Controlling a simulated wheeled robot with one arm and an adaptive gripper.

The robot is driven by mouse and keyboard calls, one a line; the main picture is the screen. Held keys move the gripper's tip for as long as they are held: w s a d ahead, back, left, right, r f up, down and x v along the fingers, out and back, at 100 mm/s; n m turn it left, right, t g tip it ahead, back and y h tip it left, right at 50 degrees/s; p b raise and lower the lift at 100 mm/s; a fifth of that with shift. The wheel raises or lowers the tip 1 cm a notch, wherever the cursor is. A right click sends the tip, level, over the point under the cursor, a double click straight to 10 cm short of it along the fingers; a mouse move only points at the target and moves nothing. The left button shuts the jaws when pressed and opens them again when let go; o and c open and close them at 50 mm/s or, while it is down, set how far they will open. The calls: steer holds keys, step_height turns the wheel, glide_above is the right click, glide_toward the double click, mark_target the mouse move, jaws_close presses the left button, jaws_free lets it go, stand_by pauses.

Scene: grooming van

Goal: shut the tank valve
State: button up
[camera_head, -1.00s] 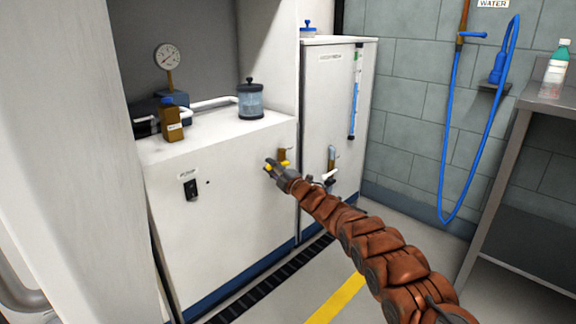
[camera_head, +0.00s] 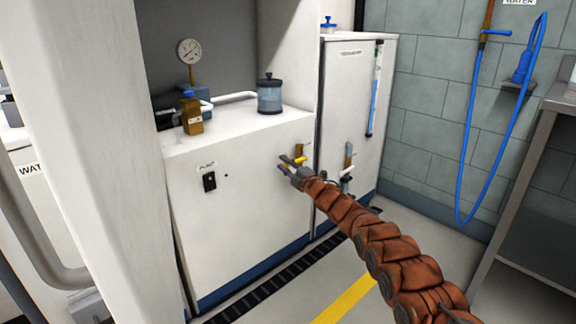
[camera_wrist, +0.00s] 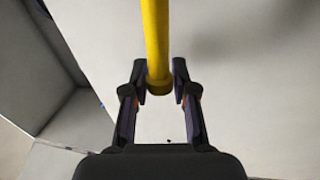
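A brass valve (camera_head: 299,150) with a yellow lever (camera_head: 301,160) is on the front of the low white cabinet, near its right edge. My gripper (camera_head: 291,161) is at this lever. In the wrist view the yellow lever (camera_wrist: 157,45) runs down between the two fingertips (camera_wrist: 160,82), which sit close against it on both sides. No label shows which one is the tank valve.
A blue hose (camera_head: 464,150) hangs on the right wall beside a metal table (camera_head: 545,105).

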steer(key=shift+o, duration=1.1)
steer(key=shift+w+d, duration=0.1)
steer(key=shift+d, duration=0.1)
steer(key=shift+w+d, duration=0.1)
steer(key=shift+d, duration=0.2)
steer(key=shift+d, duration=0.1)
steer(key=shift+s+d+f, duration=0.1)
steer(key=shift+s+d, duration=0.05)
steer(key=shift+s, duration=0.05)
steer(key=v, duration=1.1)
steer(key=shift+s, duration=0.25)
